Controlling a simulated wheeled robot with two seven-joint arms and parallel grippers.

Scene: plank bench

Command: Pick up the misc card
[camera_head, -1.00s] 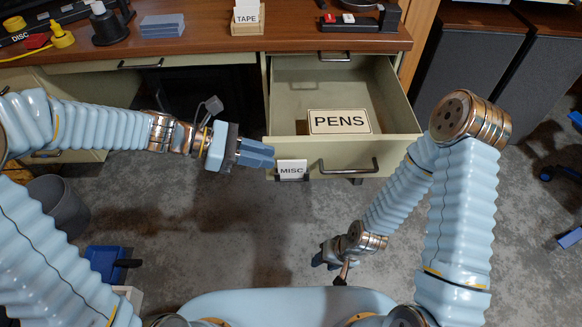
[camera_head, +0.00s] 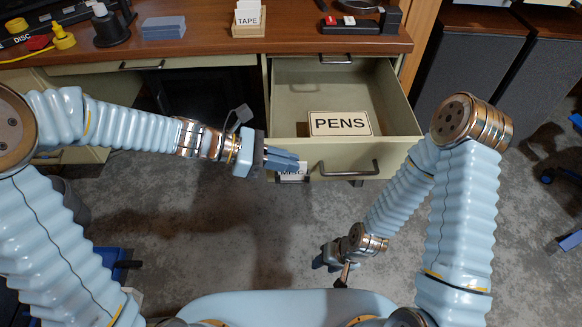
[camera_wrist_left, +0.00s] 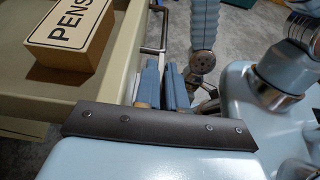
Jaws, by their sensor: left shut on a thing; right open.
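The white misc card (camera_head: 292,174) is at the front left of the open drawer, in a dark holder (camera_head: 292,180) on its front. Its upper part is covered by the fingers of my left gripper (camera_head: 292,162), which is shut on it. In the left wrist view the fingers of my left gripper (camera_wrist_left: 162,88) are close together beside the drawer front; the card itself is hidden there. My right gripper (camera_head: 326,260) is open and low, over the floor, away from the card.
The open drawer (camera_head: 400,110) holds a block labelled PENS (camera_head: 340,123), also in the left wrist view (camera_wrist_left: 75,35). The drawer handle (camera_head: 348,170) is right of the card. A tape card holder (camera_head: 248,20) and a blue box (camera_head: 163,27) stand on the bench top (camera_head: 210,45).

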